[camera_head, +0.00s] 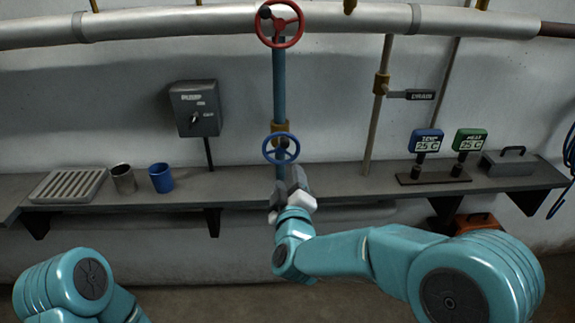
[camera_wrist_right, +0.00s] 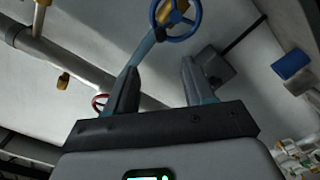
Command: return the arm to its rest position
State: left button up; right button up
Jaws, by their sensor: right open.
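My right gripper (camera_head: 291,188) is in front of the shelf, just below the blue valve wheel (camera_head: 281,149) on the vertical blue pipe. In the right wrist view its two fingers (camera_wrist_right: 157,88) stand apart with nothing between them. The blue wheel (camera_wrist_right: 180,20) shows beyond the fingertips there, apart from them. My right arm reaches in from the lower right. My left arm shows only as teal links at the lower left, and its gripper is out of view.
A long wall shelf (camera_head: 340,187) carries a grey grate (camera_head: 67,185), a metal cup (camera_head: 123,178), a blue cup (camera_head: 160,177), two gauges (camera_head: 427,140) (camera_head: 469,140) and a grey box (camera_head: 508,161). A red wheel (camera_head: 280,23) is above. A switch box (camera_head: 195,108) hangs left. An orange box (camera_head: 477,222) sits below.

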jog(key=d+f+m+g+h, duration=0.15)
jog(key=d+f+g, duration=0.25)
jog(key=d+f, duration=1.05)
jog(key=s+d+f+g, duration=0.1)
jog(key=s+f+g, duration=0.1)
jog(key=s+f, duration=0.3)
jog(key=s+f+g, duration=0.1)
jog(key=s+f, duration=0.2)
jog(key=f, duration=0.5)
jog(key=s+f+m+g+y, duration=0.25)
jog(key=s+f+g, duration=0.25)
jog(key=s+f, duration=0.5)
jog(key=s+a+m+g+y, duration=0.1)
jog(key=s+m, duration=0.3)
jog(key=s, duration=0.4)
jog(key=s+a+m+g+y, duration=0.1)
jog(key=s+a+m+g, duration=0.3)
jog(key=s, duration=0.4)
jog(key=shift+s+a+f+g, duration=0.15)
jog(key=shift+s+f+g, duration=0.15)
jog(key=shift+f, duration=0.1)
jog(key=shift+w, duration=0.1)
dwell(1.6)
